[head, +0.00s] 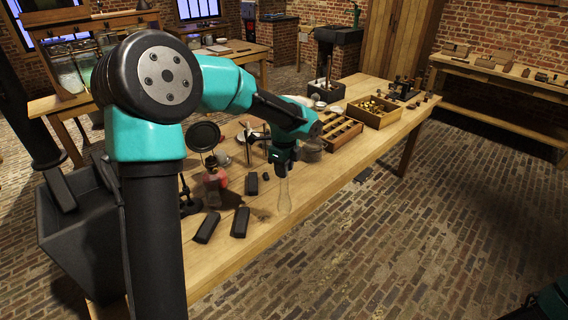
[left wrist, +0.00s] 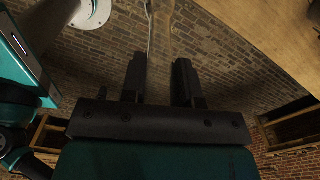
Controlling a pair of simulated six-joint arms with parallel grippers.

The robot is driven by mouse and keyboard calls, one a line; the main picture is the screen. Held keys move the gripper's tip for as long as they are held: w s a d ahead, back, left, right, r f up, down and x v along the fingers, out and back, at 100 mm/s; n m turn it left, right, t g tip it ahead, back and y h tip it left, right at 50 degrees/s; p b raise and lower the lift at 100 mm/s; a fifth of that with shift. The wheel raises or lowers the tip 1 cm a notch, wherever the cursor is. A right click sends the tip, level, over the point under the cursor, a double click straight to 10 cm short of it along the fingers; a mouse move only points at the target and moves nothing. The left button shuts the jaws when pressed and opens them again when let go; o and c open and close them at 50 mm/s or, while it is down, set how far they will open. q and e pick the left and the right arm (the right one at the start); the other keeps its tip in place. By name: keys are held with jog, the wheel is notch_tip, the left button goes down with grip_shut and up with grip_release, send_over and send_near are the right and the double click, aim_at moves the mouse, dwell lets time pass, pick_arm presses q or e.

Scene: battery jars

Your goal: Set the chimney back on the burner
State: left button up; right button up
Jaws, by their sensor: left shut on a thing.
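The clear glass chimney (head: 284,196) hangs upright below my left gripper (head: 284,168), over the front part of the table. I cannot tell whether its lower end touches the wood. In the left wrist view, my left gripper (left wrist: 160,85) has its two dark fingers on either side of the faint glass chimney (left wrist: 161,35). A reddish lamp with its burner (head: 213,183) stands on the table to the left of the chimney, apart from it. The burner's top is small and hard to make out. My right gripper is out of view.
Black blocks (head: 208,228) lie on the table (head: 262,238) near the lamp. A round dark disc (head: 204,136) on a stand is behind the lamp. A partitioned wooden tray (head: 340,138) and a wooden box (head: 374,110) stand farther right. The table's front edge is close to the chimney.

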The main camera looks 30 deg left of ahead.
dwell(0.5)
pick_arm(q)
jog(key=w+a+r, duration=0.4)
jog(key=a, duration=0.5)
jog(key=w+a+r, duration=0.4)
jog(key=w+a, duration=0.1)
jog(key=a, duration=0.4)
jog(key=s+a+r, duration=0.2)
jog(key=a+r, duration=0.1)
jog(key=a, duration=0.6)
jog(key=s+a+r, duration=0.3)
jog(key=a+r, duration=0.1)
jog(key=a, duration=0.5)
jog(key=shift+a, duration=0.35)
jog(key=shift+s, duration=0.1)
